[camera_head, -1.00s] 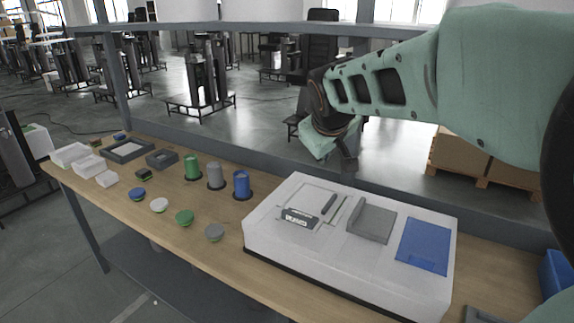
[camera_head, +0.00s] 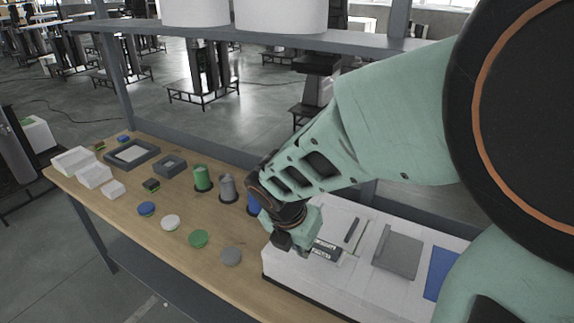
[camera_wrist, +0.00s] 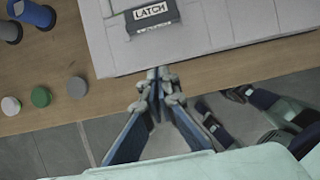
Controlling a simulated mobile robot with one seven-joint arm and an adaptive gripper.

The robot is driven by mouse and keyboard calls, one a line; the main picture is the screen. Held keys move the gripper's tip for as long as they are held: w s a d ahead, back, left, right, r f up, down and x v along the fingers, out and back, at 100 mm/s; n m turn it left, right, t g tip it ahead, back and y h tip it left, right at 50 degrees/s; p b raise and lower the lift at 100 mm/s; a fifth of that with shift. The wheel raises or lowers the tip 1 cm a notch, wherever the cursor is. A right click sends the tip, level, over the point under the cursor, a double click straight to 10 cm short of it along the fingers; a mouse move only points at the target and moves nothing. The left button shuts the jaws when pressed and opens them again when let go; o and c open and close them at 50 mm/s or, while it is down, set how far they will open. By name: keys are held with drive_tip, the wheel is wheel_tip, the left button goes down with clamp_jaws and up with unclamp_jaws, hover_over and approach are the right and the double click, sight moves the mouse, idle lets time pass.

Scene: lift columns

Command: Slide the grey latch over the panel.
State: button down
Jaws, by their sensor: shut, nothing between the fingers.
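The grey latch, a block with a white "LATCH" label, sits on top of a white box (camera_head: 345,285). It shows in the head view (camera_head: 326,251), partly behind my gripper, and at the top of the wrist view (camera_wrist: 151,14). A grey square plate (camera_head: 398,252) and a blue square (camera_head: 438,272) lie farther right on the box. I cannot tell which is the panel. My gripper (camera_wrist: 158,76) is shut and empty. In the wrist view its fingertips appear at the box's near edge, below the latch and apart from it.
Green, grey and blue cylinders (camera_head: 202,178) stand left of the box. Several coloured discs (camera_head: 198,239) lie along the bench's front. White blocks and dark frames (camera_head: 132,154) are at the far left. A shelf rail runs behind the bench (camera_head: 190,272).

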sight(320, 246)
drive_tip(key=b+x, duration=0.8)
drive_tip(key=x, duration=0.1)
drive_tip(key=shift+d+f, duration=0.1)
drive_tip(key=shift+f, duration=0.3)
drive_tip(key=w, duration=0.1)
drive_tip(key=w+d, duration=0.1)
drive_tip(key=shift+w+d+r, duration=0.15)
drive_tip(key=shift+w+d, duration=0.5)
drive_tip(key=shift+w, duration=0.05)
drive_tip(key=shift+w+d+r+p, duration=0.2)
drive_tip(key=shift+w+d+p, duration=0.3)
drive_tip(key=shift+w+p, duration=0.3)
drive_tip(key=shift+w+d+f, duration=0.1)
drive_tip(key=shift+w+d, duration=0.15)
drive_tip(key=shift+w, duration=0.1)
drive_tip(key=shift+a, duration=0.1)
